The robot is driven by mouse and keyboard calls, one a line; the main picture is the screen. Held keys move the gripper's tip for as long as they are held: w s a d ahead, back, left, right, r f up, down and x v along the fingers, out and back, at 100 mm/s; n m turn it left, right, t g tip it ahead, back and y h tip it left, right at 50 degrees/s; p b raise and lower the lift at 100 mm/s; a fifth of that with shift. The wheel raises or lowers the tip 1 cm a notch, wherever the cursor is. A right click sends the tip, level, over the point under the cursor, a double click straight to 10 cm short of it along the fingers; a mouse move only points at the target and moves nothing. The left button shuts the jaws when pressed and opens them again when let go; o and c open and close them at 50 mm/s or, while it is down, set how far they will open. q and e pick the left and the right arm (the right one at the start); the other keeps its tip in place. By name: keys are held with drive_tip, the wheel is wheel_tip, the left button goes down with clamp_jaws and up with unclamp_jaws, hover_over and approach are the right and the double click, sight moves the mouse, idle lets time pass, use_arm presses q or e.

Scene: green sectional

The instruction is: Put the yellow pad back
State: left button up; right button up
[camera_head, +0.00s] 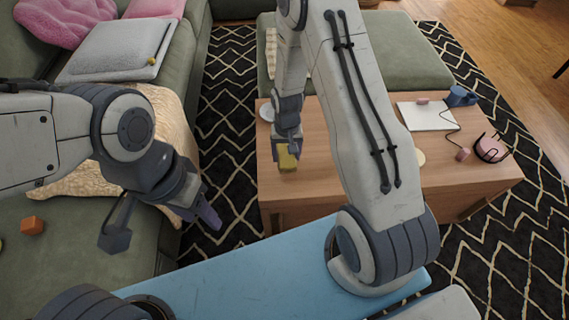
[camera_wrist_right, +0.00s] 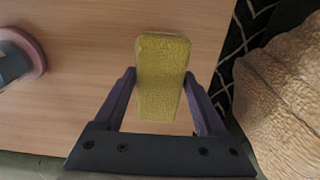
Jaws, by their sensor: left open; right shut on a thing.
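The yellow pad (camera_head: 287,158) is a small block, held over the left part of the wooden coffee table (camera_head: 330,185). In the right wrist view the yellow pad (camera_wrist_right: 162,75) stands lengthwise between the two purple fingers of my right gripper (camera_wrist_right: 160,90), which is shut on it. From the head, my right gripper (camera_head: 288,143) is partly hidden by its own arm, and I cannot tell how high the pad is above the table. My left gripper (camera_head: 163,226) is open and empty, in front of the green sofa and left of the table.
My right arm hides the table's middle. An orange cube (camera_head: 32,225) is on the sofa.

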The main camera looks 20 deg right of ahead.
sight(285, 162)
drive_tip(key=shift+w+a+f, duration=0.1)
drive_tip(key=shift+a+f, duration=0.1)
drive_tip(key=shift+f+b, duration=0.7)
drive_tip(key=shift+f, duration=1.2)
